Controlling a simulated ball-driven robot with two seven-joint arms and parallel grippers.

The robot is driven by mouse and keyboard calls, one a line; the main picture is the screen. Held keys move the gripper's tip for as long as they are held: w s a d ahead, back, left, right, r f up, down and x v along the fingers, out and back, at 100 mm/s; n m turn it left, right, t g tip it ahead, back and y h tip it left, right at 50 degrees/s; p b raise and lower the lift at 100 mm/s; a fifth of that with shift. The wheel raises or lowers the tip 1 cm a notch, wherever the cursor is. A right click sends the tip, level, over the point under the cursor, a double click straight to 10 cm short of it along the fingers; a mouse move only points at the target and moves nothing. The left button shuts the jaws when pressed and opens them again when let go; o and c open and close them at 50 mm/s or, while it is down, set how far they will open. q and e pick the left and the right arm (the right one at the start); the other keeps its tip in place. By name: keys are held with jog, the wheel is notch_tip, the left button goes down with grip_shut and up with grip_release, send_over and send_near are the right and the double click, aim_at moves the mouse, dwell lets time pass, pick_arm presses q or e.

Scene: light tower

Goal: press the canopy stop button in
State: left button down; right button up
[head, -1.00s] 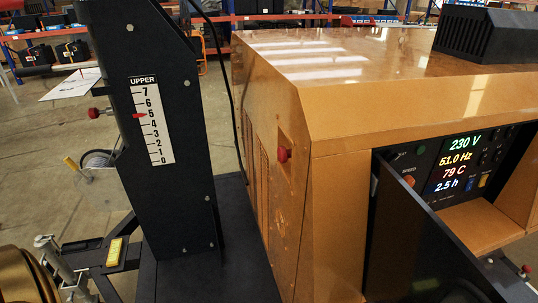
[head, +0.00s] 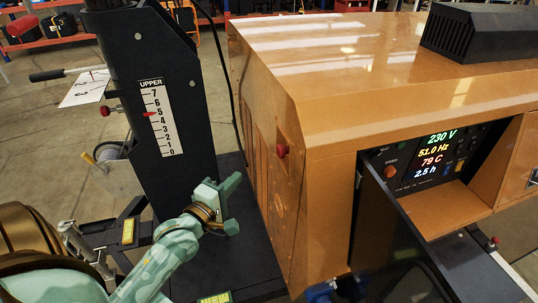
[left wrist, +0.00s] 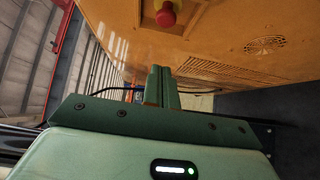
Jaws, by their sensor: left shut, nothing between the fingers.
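The canopy stop button (head: 281,151) is a red knob on the left side face of the orange generator canopy (head: 330,110). It stands out from a recessed square plate. In the left wrist view the red button (left wrist: 166,13) is at the top edge, partly cut off, beyond the fingers. My left gripper (head: 235,182), pale green, is shut and empty. It is in front of the dark mast, to the left of and lower than the button in the head picture, and apart from it. Its closed fingers show in the left wrist view (left wrist: 161,86). My right gripper is not in view.
A dark mast (head: 187,105) with a numbered scale stands close left of the canopy, leaving a narrow gap. An open dark panel door (head: 425,240) juts out at right, below the lit display (head: 435,155). A black cable hangs between mast and canopy.

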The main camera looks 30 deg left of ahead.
pick_arm(q)
jog(key=b, duration=0.1)
send_near(279, 151)
jog(key=w+a, duration=0.4)
jog(key=w, duration=0.1)
jog(key=w+d, duration=0.2)
jog(key=shift+d+f+b, duration=0.1)
jog(key=shift+f+b, duration=0.2)
jog(key=shift+b, duration=0.05)
jog(key=shift+w+d+r+p, duration=0.25)
jog(key=shift+w+d+p, duration=0.2)
jog(key=shift+p, duration=0.35)
jog(key=shift+w+d, duration=0.1)
jog(key=shift+w, duration=0.1)
jog(key=shift+f, duration=0.15)
